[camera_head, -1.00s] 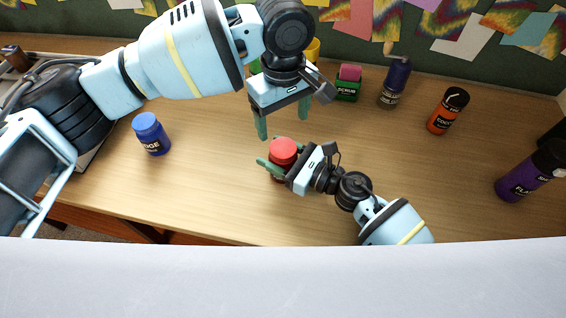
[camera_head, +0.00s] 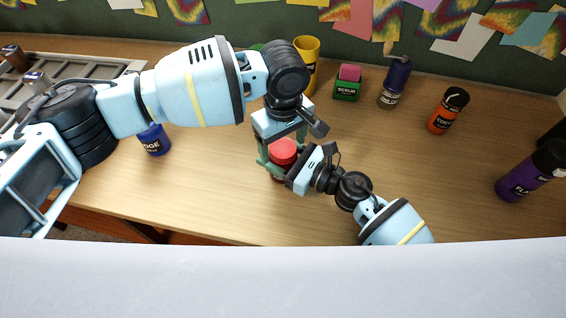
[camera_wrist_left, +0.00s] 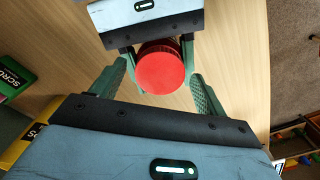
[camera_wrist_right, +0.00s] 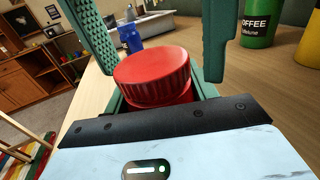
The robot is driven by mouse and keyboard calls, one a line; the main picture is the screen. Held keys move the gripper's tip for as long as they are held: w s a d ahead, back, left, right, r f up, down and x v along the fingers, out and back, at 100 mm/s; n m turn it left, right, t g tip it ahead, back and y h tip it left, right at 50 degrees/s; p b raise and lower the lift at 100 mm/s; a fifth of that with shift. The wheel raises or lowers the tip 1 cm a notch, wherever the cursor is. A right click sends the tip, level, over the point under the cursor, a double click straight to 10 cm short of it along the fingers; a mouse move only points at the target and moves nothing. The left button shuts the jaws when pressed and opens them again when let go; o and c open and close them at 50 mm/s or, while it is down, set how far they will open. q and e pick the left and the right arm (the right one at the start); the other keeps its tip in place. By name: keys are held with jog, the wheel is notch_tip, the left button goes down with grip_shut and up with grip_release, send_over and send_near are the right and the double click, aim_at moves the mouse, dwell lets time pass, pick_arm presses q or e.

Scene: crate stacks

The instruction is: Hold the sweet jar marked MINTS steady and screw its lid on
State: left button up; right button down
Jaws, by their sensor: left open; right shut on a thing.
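The jar (camera_head: 277,178) stands upright on the desk; its label is hidden, so I cannot read MINTS. A red ribbed lid (camera_head: 283,152) sits on its top; I cannot tell how tightly. The lid also shows in the left wrist view (camera_wrist_left: 161,70) and the right wrist view (camera_wrist_right: 152,70). My right gripper (camera_head: 284,170) is shut on the jar's body below the lid. My left gripper (camera_head: 282,142) points down from above, open, one finger on each side of the lid. Gaps show between its fingers and the lid.
A blue jar (camera_head: 154,142) stands left, partly behind my left arm. A yellow container (camera_head: 307,62), a green SCRUB box (camera_head: 347,92) and a dark blue bottle (camera_head: 396,85) stand behind. An orange bottle (camera_head: 447,112) and a purple bottle (camera_head: 527,176) stand right. The desk right of centre is clear.

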pick_arm(q)
jog(key=shift+c, duration=0.3)
jog(key=c, duration=0.9)
jog(key=shift+m, duration=1.7)
jog(key=shift+c, duration=0.3)
jog(key=o, duration=1.1)
jog(key=shift+r, duration=2.25)
jog(key=shift+r, duration=0.1)
jog(key=shift+c, duration=0.4)
